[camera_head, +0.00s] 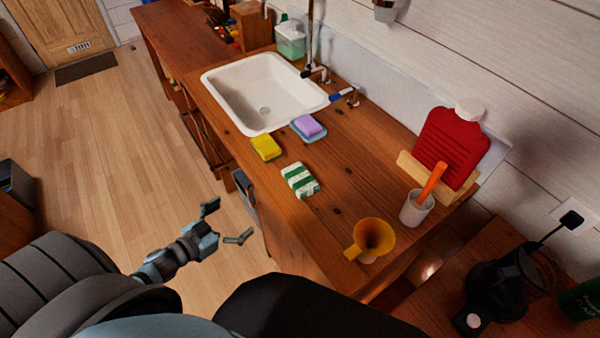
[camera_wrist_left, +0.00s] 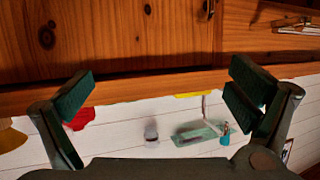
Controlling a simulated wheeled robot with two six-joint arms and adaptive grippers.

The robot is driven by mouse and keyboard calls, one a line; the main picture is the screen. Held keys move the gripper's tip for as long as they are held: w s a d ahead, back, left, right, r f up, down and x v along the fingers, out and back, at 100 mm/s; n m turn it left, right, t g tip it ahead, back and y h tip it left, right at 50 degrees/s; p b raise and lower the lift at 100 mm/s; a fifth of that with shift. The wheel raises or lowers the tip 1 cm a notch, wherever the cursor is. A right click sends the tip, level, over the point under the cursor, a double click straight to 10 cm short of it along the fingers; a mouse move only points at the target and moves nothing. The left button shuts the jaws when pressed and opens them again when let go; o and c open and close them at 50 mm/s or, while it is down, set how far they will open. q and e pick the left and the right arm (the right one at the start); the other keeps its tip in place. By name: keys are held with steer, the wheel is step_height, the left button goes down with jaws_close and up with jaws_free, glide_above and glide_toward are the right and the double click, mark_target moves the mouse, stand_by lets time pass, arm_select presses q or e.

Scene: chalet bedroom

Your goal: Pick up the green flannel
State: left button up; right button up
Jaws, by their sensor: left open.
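The green flannel (camera_head: 300,179) is a folded green-and-white striped cloth. It lies flat on the wooden counter (camera_head: 345,205) near its front edge, in the head view. My left gripper (camera_head: 227,222) is open and empty, in front of the counter, to the left of and nearer than the flannel, apart from it. In the left wrist view my open left fingers (camera_wrist_left: 163,90) face the wooden counter front, with nothing between them. I cannot make out the flannel there. My right gripper is not in view.
A yellow sponge (camera_head: 265,147) and a purple soap (camera_head: 307,125) on a blue dish lie behind the flannel, near the white sink (camera_head: 262,92). A yellow funnel (camera_head: 373,238) and a white cup (camera_head: 416,208) stand to the right.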

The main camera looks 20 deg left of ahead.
mark_target(294, 180)
arm_select(q)
steer(key=w+d+r+m+h, duration=0.25)
steer(key=d+r+h, duration=0.25)
steer(key=r, duration=0.4)
steer(key=shift+m, duration=0.25)
steer(key=x, duration=1.4)
steer(key=shift+d+r, duration=0.1)
steer(key=shift+d, duration=0.1)
steer(key=shift+s, duration=0.1)
steer(key=c, duration=0.8)
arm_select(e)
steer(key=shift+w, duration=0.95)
